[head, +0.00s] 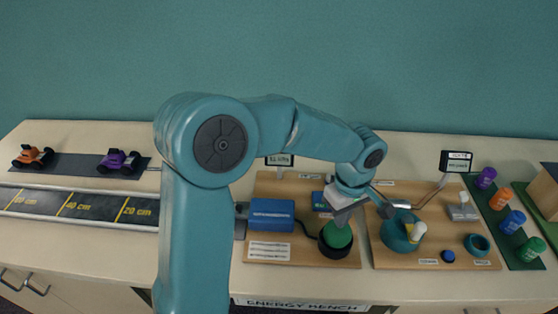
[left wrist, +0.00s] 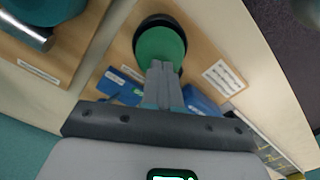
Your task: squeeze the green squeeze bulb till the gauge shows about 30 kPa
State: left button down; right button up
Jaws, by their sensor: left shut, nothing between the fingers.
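The green squeeze bulb (head: 337,236) is a rounded green dome in a black round base on the left wooden board. It also shows in the left wrist view (left wrist: 160,46). My left gripper (head: 342,220) is over the bulb with its fingers shut and nothing between them. In the left wrist view the closed fingertips (left wrist: 160,68) overlap the near edge of the bulb; I cannot tell whether they touch it. A small display (head: 279,160), likely the gauge, stands behind the board, partly hidden by my arm; its digits are too small to read surely. My right gripper is not in view.
A blue box (head: 272,213) is left of the bulb, with a dark cable toward it. The right board (head: 400,262) holds a teal round device (head: 398,234) close to the bulb. Coloured cylinders (head: 515,221) stand far right; toy cars (head: 120,161) and a track (head: 85,208) lie left.

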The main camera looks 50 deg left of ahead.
pick_arm(q)
jog(key=shift+f+b, duration=1.05)
jog(key=shift+f, duration=0.35)
jog(key=shift+r, duration=0.1)
jog(key=shift+r+p, duration=1.2)
jog(key=shift+r, duration=0.4)
jog(key=shift+f, duration=0.15)
